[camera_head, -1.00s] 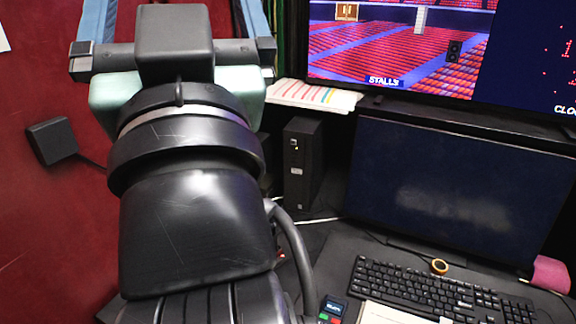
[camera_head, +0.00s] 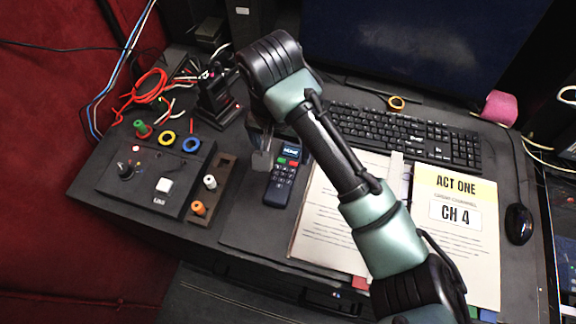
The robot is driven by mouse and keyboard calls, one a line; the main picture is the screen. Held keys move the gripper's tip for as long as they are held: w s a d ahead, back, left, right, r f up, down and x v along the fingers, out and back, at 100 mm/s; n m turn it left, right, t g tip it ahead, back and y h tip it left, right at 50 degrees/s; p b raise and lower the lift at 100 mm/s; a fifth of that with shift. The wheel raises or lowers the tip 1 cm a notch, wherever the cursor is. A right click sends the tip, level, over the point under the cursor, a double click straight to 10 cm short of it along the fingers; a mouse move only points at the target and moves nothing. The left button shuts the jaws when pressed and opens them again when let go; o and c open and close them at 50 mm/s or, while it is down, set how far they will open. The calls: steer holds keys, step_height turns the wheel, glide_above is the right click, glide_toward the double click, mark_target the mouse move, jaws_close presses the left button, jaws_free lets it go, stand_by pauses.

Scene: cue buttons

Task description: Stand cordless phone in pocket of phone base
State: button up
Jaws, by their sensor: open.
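The cordless phone (camera_head: 282,180) is dark blue with a small lit screen and a keypad. It lies face up on the desk, left of the open script, its top end away from me. My gripper (camera_head: 263,160) is at the phone's upper left, pointing down, mostly hidden under my wrist. It is open, and nothing shows between its fingers. Whether a finger touches the phone I cannot tell. A black upright stand with a small red light, which looks like the phone base (camera_head: 217,100), is left of my wrist. Its pocket is not clearly visible.
A control box (camera_head: 150,180) with a knob and white button is at left, near a wooden block (camera_head: 212,192) with coloured plugs. Tape rings and tangled cables (camera_head: 150,92) lie behind. The script (camera_head: 325,212), keyboard (camera_head: 420,135) and mouse (camera_head: 519,224) are right.

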mark_target(285, 169)
steer(key=f, duration=0.3)
steer(key=shift+w+f, duration=0.25)
steer(key=shift+f, duration=0.05)
steer(key=shift+w+d+f+p, duration=0.15)
steer(key=shift+f+p, duration=0.15)
steer(key=shift+f, duration=1.05)
steer(key=shift+w+d+f+p, duration=0.1)
steer(key=shift+f+p, duration=0.2)
steer(key=shift+f, duration=1.05)
steer(key=shift+c, duration=0.2)
jaws_close()
